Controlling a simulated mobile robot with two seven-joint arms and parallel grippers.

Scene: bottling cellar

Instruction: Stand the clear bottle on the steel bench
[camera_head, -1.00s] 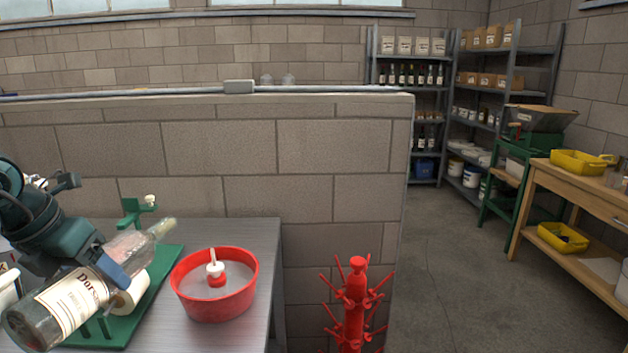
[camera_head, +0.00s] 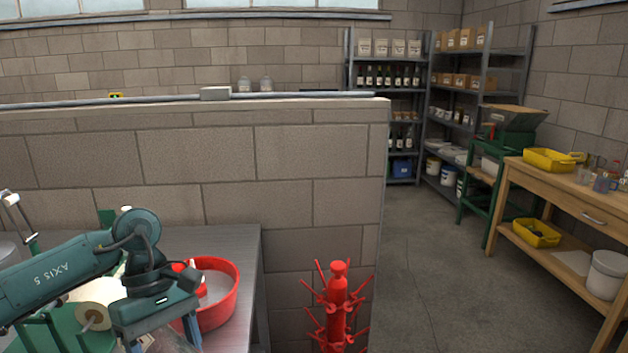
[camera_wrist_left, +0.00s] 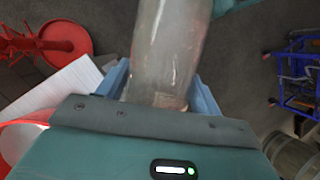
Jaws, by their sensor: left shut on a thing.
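The clear bottle (camera_wrist_left: 170,50) is held between the blue fingers of my left gripper (camera_wrist_left: 165,88) in the left wrist view. In the head view, the gripper (camera_head: 163,338) points down at the lower left, and only a blurred part of the clear glass shows below it, at the picture's bottom edge. I cannot tell whether the bottle's base touches anything. The steel bench (camera_head: 248,262) has bare metal at its right side. A green labelling stand (camera_head: 68,322) with a pale roll is left of the gripper. My right gripper is not in view.
A red basin (camera_head: 228,300) on the bench stands just right of my gripper. A red bottle tree (camera_head: 337,300) stands beyond the bench's right edge. A block wall (camera_head: 200,170) rises behind the bench. A wooden table (camera_head: 560,200) is at the right.

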